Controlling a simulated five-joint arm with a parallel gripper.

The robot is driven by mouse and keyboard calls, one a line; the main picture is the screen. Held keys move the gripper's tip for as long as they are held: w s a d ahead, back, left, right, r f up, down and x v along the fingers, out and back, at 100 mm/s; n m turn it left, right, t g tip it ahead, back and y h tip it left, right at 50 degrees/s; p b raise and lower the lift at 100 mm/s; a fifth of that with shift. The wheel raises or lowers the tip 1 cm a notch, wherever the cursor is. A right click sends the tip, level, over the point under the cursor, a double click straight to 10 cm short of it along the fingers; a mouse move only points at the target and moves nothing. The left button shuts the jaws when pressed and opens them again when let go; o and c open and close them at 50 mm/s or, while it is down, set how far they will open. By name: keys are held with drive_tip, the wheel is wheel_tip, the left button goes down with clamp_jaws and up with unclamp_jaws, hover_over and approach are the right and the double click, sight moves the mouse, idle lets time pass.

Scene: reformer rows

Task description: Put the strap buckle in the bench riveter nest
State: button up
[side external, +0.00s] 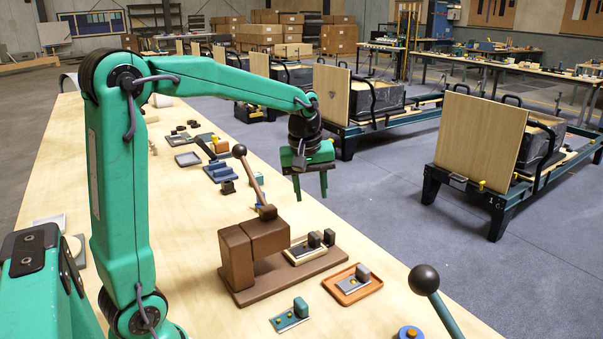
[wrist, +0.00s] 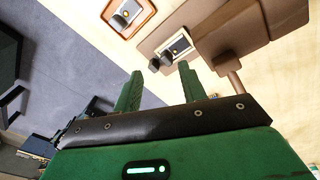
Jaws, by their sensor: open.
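The bench riveter (side external: 240,255) is a brown block on a brown base with a ball-topped lever. Its nest (side external: 291,257) is a pale-framed dark recess with dark upright blocks beside it; it also shows in the wrist view (wrist: 178,47). A small grey metal piece (side external: 350,284), seemingly the strap buckle, lies in an orange tray (side external: 345,298) just right of the riveter; the tray shows at the top of the wrist view (wrist: 110,14). My gripper (side external: 311,190) is open and empty, high above the table beyond the nest. Its fingers (wrist: 161,72) point down.
A teal plate with an upright block (side external: 290,316) sits in front of the riveter. A black ball-topped lever (side external: 424,280) rises at the near right. Small fixtures (side external: 220,172) stand farther back on the table. Reformers (side external: 490,150) stand on the floor to the right.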

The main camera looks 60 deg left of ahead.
drive_tip(key=s+d+m+t, duration=0.2)
drive_tip(key=s+d+m, duration=0.3)
drive_tip(key=s, duration=0.4)
drive_tip(key=s+d+r+m+t, duration=0.1)
drive_tip(key=s+d+m, duration=0.3)
drive_tip(key=s+m, duration=0.3)
drive_tip(key=shift+s+d+t, duration=0.4)
drive_tip(key=shift+s, duration=0.55)
